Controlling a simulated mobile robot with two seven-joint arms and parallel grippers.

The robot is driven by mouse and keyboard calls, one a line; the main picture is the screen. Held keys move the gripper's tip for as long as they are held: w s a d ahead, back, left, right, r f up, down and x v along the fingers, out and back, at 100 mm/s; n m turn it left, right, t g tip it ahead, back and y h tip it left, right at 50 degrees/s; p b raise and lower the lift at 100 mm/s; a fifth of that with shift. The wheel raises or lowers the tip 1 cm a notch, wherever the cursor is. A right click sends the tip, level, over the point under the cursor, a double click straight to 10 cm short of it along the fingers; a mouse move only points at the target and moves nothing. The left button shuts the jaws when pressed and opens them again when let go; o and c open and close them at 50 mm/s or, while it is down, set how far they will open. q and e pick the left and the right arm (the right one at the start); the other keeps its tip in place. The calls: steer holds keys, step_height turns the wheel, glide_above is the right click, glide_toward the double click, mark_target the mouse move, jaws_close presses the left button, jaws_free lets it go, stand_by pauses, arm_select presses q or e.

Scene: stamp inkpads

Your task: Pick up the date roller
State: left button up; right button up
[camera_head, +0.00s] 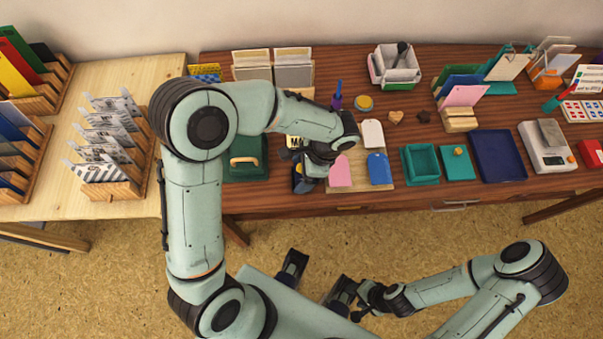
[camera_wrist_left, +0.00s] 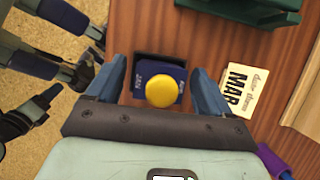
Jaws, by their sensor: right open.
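The date roller is a dark blue and black block with a round yellow knob. In the left wrist view the date roller (camera_wrist_left: 160,82) stands between the two fingers of my left gripper (camera_wrist_left: 164,92), with narrow gaps on both sides. The fingers are apart and I see no clear contact. In the head view my left gripper (camera_head: 307,182) is over the front edge area of the table, and the date roller (camera_head: 298,169) is partly hidden by it. My right gripper (camera_head: 362,301) is open and empty, low in front of the table.
A printed card (camera_wrist_left: 241,90) lies right of the roller. A green box (camera_head: 246,170) is left of it. Pink (camera_head: 340,172) and blue (camera_head: 379,169) tags lie to the right, then a teal tray (camera_head: 421,164).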

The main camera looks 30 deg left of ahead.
arm_select(q)
steer(key=c, duration=1.1)
steer(key=shift+r, duration=0.15)
step_height(320, 180, up, 20)
steer(key=p, duration=0.3)
